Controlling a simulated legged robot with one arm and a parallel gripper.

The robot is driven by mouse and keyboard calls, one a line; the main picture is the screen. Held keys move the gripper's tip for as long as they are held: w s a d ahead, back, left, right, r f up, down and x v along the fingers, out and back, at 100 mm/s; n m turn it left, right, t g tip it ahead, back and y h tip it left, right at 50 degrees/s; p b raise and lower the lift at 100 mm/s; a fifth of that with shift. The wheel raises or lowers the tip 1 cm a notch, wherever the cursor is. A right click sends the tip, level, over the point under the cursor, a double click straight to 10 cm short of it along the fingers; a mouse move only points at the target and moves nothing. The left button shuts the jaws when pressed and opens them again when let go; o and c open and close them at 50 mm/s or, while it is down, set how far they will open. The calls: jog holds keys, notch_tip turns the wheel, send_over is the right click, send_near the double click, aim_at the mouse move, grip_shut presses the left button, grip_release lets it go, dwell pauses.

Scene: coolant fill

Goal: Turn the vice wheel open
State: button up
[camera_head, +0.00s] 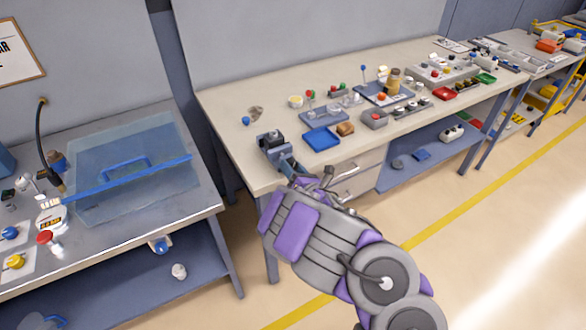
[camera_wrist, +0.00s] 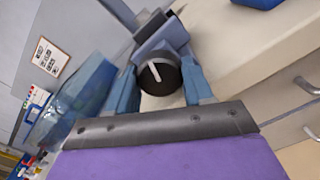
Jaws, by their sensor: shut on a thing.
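The vice (camera_head: 271,144) is a dark blue-grey block at the near left corner of the long workbench. In the wrist view its body (camera_wrist: 163,33) stands straight ahead of my gripper. The vice wheel (camera_wrist: 159,75) is a round black disc with a pale bar across its face, tilted off vertical. My gripper (camera_wrist: 160,90) has one blue finger on each side of the wheel and is shut on it. In the head view my gripper (camera_head: 290,172) reaches the vice from the front, and my arm hides the wheel.
A blue tray (camera_head: 321,139) and several small parts lie to the right of the vice on the workbench (camera_head: 232,150). A drawer handle (camera_wrist: 308,86) juts from the bench front. A separate left table holds a clear blue-edged box (camera_head: 130,170). The floor on the right is clear.

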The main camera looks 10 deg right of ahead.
jog(key=shift+s+f, duration=0.15)
jog(key=shift+f, duration=0.4)
jog(key=o, duration=1)
jog(key=shift+a+r, duration=0.1)
jog(key=shift+r, duration=0.05)
jog(key=shift+r, duration=0.15)
